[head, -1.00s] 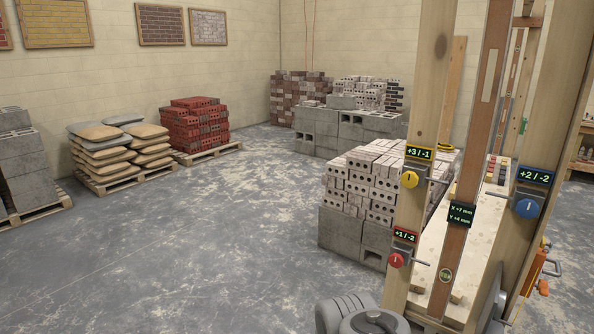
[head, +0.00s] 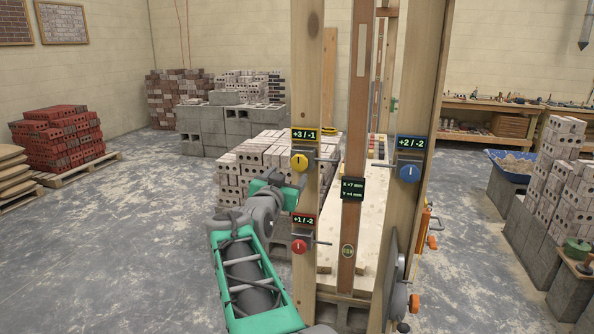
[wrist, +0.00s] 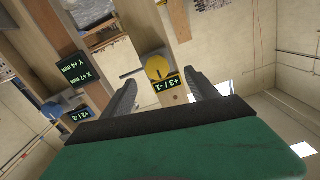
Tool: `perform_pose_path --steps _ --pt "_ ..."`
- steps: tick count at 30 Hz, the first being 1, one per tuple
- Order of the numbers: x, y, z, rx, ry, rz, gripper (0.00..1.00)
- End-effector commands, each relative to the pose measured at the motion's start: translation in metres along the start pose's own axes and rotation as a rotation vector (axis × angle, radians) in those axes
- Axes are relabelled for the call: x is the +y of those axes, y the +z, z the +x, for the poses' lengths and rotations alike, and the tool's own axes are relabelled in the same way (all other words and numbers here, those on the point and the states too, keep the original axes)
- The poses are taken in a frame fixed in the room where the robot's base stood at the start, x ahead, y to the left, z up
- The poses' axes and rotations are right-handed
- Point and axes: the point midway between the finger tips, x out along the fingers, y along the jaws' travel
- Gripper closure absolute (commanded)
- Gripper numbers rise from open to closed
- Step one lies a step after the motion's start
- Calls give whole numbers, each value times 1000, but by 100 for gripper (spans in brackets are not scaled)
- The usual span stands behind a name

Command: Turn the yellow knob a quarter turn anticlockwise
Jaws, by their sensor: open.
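The yellow knob (head: 299,161) is on the left wooden post, under a display reading "+3 / -1". Its pale mark looks upright in the head view. In the wrist view the yellow knob (wrist: 157,68) lies ahead, between the lines of my two open fingers. My gripper (head: 291,183) is just left of the post, slightly below the knob. The wrist view shows my gripper (wrist: 162,84) empty, with a finger on each side of the knob's display; I cannot tell the remaining distance to the knob. The centre display (head: 351,189) reads X +7 mm, Y +4 mm.
A red knob (head: 299,246) sits lower on the same post, beside my arm. A blue knob (head: 409,173) is on the right post (head: 425,100). Thin rods project beside the knobs. A brick stack (head: 262,160) stands behind my gripper; open floor lies left.

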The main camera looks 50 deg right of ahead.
Motion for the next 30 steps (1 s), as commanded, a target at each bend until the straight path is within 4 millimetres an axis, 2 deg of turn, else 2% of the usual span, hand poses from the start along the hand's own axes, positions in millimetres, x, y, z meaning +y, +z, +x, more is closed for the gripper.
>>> perform_pose_path --steps 4,10,15,23,30 --pt "8 -9 18 31 19 5 31" --pt "10 -11 58 29 20 3 31" --pt "10 -10 79 28 17 3 31" --pt "9 -9 82 28 15 4 31" --pt "8 -9 82 28 14 4 49"
